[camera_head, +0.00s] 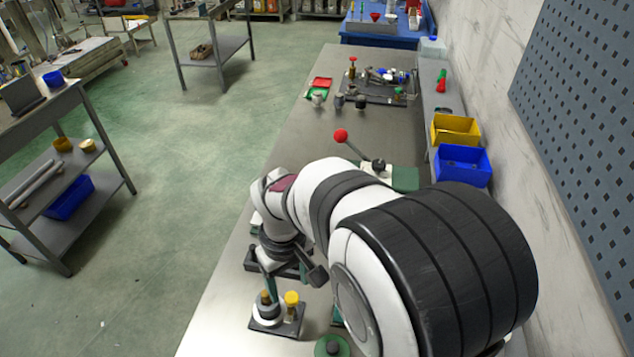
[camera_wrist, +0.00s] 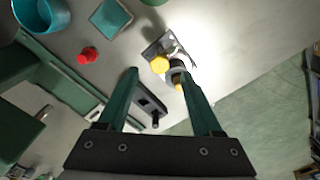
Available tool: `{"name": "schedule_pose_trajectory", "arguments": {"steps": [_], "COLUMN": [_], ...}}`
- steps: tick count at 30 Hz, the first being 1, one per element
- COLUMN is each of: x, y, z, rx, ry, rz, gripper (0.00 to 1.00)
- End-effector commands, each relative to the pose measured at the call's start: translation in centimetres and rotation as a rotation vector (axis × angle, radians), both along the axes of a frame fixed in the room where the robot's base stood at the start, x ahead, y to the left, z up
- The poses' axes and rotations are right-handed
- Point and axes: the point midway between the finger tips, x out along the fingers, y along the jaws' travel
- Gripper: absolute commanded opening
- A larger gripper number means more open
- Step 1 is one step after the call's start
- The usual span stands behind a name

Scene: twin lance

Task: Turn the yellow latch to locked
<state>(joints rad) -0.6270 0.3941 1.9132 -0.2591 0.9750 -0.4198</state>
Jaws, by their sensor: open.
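A small dark plate (camera_head: 278,322) near the table's front carries a yellow-topped post (camera_head: 292,298) and, beside it, a white round base with a brass-coloured upright. I cannot tell for certain which part is the latch, or its setting. In the wrist view, a yellow hexagonal knob (camera_wrist: 160,64) sits on this fixture, with a second yellow piece (camera_wrist: 179,88) near the right finger. My gripper (camera_wrist: 158,78) is open, its green fingers spread apart. The right finger overlaps the fixture in view; contact cannot be told. In the head view, my gripper (camera_head: 290,270) is just above and behind the plate, partly hidden by my arm.
A round green piece (camera_head: 332,347) lies right of the plate. The wrist view shows a red knob (camera_wrist: 87,55) and a teal cup (camera_wrist: 40,14). A red-ball lever (camera_head: 341,136) and yellow (camera_head: 455,130) and blue (camera_head: 462,165) bins are farther back. The table's left edge is near.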

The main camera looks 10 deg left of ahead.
Motion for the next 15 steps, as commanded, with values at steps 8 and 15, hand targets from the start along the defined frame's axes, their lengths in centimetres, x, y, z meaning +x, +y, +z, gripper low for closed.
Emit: {"name": "schedule_pose_trajectory", "arguments": {"steps": [8,15], "x": [0.0,0.0], "y": [0.0,0.0], "z": [-3.7,-3.9], "rx": [0.0,0.001], "ry": [0.0,-0.001], "rz": [-0.001,-0.002], "gripper": [0.67,0.67]}}
